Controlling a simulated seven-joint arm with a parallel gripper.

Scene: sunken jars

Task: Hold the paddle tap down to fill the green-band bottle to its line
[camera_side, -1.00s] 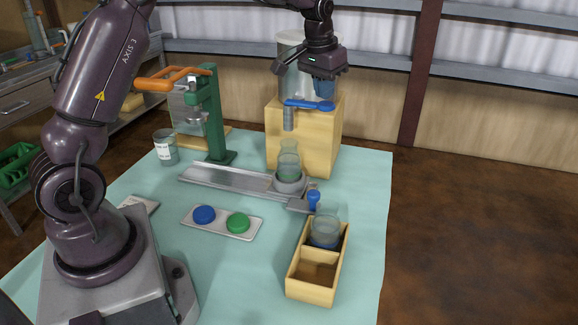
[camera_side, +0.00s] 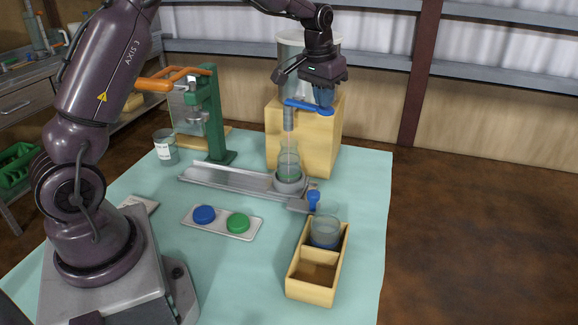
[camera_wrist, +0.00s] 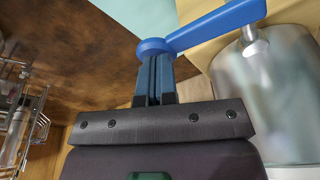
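The paddle tap is a blue lever (camera_side: 308,105) on the wooden dispenser stand, above a grey spout (camera_side: 289,119). My gripper (camera_side: 325,106) is at the lever's free end, fingers pointing down. In the wrist view the two blue fingers (camera_wrist: 155,82) are together, with their tips at the round end of the blue lever (camera_wrist: 215,26). The lever tilts down toward that end. The green-band bottle (camera_side: 288,161) stands upright under the spout in a grey round holder (camera_side: 289,186). Its liquid level and line are too small to read.
A wooden two-part crate (camera_side: 311,292) holds a blue-band bottle (camera_side: 325,229). A white tray (camera_side: 221,232) bears a blue cap (camera_side: 204,214) and a green cap (camera_side: 238,223). A green press (camera_side: 213,115) with an orange handle stands left. A labelled jar (camera_side: 165,147) stands beside it.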

